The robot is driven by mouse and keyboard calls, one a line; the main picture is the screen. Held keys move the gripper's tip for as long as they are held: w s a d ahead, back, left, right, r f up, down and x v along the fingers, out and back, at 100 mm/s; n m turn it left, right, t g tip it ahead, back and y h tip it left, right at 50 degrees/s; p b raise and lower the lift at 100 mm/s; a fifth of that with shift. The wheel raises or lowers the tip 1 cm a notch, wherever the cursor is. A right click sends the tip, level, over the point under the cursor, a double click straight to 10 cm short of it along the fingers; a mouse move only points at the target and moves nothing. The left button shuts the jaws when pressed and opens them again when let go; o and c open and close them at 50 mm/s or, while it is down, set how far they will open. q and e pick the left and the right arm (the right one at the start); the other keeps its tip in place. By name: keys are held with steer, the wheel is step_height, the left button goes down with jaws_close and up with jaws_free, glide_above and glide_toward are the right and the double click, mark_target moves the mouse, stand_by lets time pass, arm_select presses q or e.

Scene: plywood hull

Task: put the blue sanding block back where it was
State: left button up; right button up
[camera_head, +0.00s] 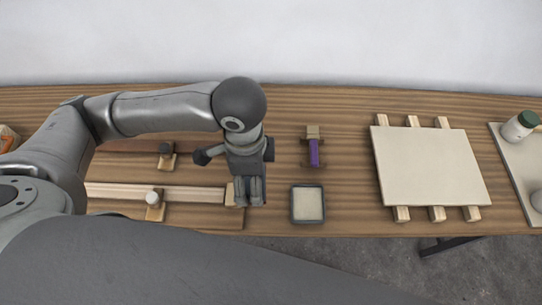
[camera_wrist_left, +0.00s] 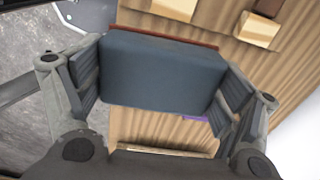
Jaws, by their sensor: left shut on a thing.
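My left gripper (camera_head: 249,191) points down over the workbench, near the right end of the long wooden strips. In the left wrist view it is shut on the blue sanding block (camera_wrist_left: 160,75), a dark blue-grey block with a reddish-brown strip along one edge. The block spans between the two fingers. In the head view the block is hidden by the gripper, and I cannot tell how high it is above the bench. A small dark-rimmed tray (camera_head: 294,213) with a pale inside lies just right of the gripper. My right gripper is in neither view.
A purple-handled tool (camera_head: 314,153) lies behind the tray. A pale panel (camera_head: 430,165) rests on several wooden sticks to the right. Clamp-like pieces with knobs (camera_head: 153,198) stand on the left. A green-capped jar (camera_head: 520,125) is at far right.

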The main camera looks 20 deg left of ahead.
arm_select(q)
steer(key=shift+w+d+f+m, duration=0.1)
steer(key=shift+m, duration=0.2)
steer(key=w+f, duration=0.2)
steer(key=w, duration=0.2)
steer(key=w+f+p, duration=0.1)
steer(key=w+f, duration=0.2)
steer(key=w, duration=0.1)
steer(key=w+f+p, duration=0.1)
steer(key=w+f, duration=0.2)
steer(key=w, duration=0.1)
steer(key=shift+w+f, duration=0.15)
steer(key=shift+w, duration=0.05)
steer(key=shift+w+f, duration=0.6)
steer(key=shift+f, duration=0.1)
step_height(320, 180, down, 2)
steer(key=shift+f+p, duration=0.1)
steer(key=shift+p, duration=0.65)
steer(key=shift+f, duration=0.5)
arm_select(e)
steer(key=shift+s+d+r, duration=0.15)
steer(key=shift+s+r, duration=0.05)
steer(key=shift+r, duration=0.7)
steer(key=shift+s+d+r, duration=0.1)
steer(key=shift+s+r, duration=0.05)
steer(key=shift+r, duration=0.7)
arm_select(q)
steer(key=shift+f, duration=0.1)
steer(key=o, duration=0.7)
